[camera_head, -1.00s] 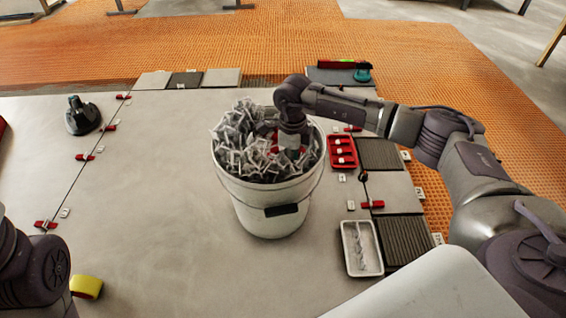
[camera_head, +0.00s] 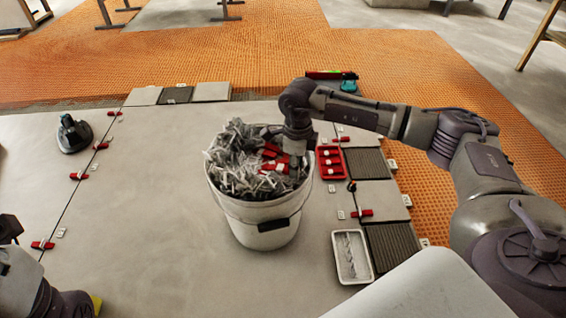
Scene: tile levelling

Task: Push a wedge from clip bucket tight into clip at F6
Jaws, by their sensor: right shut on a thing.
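The clip bucket (camera_head: 265,237) is white and stands on the large grey tile, heaped with grey clips (camera_head: 240,160) and a few red wedges (camera_head: 282,168). My right gripper (camera_head: 295,158) reaches down into the right side of the heap, shut on what looks like a red wedge; its fingertips are partly hidden. Clips with red wedges show along the right joint, one at the near right (camera_head: 362,213) and one farther back (camera_head: 341,139). The labels are too small to read, so I cannot tell which is F6. Part of my left arm shows at lower left; its gripper is out of view.
A red tray (camera_head: 330,177) with pale items and a white tray (camera_head: 338,272) lie right of the bucket. A suction cup tool (camera_head: 73,134) stands at the far left. Red wedges (camera_head: 79,176) line the left joint. The tile between is clear.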

